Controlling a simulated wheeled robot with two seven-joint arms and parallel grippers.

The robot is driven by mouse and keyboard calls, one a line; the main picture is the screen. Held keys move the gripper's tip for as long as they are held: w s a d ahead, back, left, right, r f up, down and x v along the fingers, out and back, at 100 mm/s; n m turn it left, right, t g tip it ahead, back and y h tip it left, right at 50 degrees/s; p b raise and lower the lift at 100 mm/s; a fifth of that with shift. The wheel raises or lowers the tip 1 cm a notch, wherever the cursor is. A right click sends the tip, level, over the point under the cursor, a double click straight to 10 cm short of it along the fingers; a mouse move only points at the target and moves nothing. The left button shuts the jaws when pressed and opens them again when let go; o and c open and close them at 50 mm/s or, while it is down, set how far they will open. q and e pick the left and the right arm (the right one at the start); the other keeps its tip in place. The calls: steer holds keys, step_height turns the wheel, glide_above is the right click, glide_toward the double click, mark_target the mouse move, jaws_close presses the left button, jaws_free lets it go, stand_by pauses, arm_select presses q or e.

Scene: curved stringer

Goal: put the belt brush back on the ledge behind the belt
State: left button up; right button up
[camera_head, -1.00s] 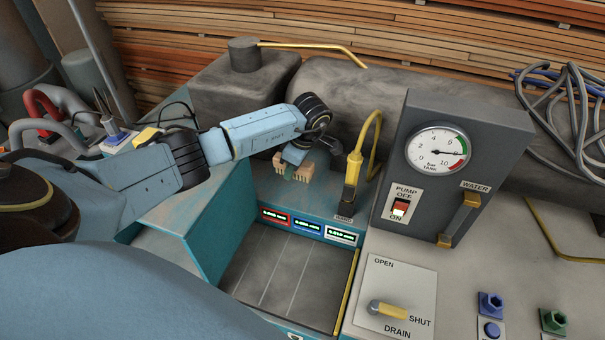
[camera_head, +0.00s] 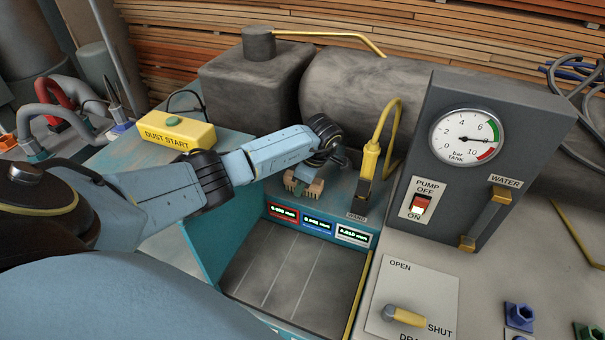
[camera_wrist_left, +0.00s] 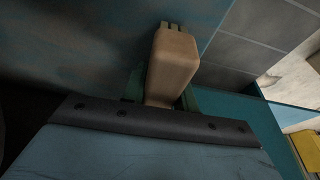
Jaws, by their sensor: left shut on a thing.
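My left gripper (camera_head: 303,187) is over the teal ledge (camera_head: 340,203) behind the grey belt (camera_head: 285,278), to the left of the wand holder. It is shut on the belt brush (camera_head: 315,190), a tan piece showing low at the fingers. In the left wrist view the brush (camera_wrist_left: 173,65) is a tan block with a notched far end, held between dark green fingers. I cannot tell whether the brush touches the ledge. My right gripper is not in view.
A yellow-handled wand (camera_head: 370,160) with a hose stands right of the gripper. A grey pump panel (camera_head: 470,165) rises beyond it. A yellow dust start box (camera_head: 180,131) is at left. A dark tank (camera_head: 365,95) stands behind. Three small displays line the ledge's front.

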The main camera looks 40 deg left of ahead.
arm_select(q)
steer(key=shift+f, duration=0.1)
steer(key=o, duration=0.9)
steer(key=shift+o, duration=0.2)
steer(key=p+v, duration=0.5)
steer(key=v, duration=0.2)
steer(key=shift+r, duration=0.4)
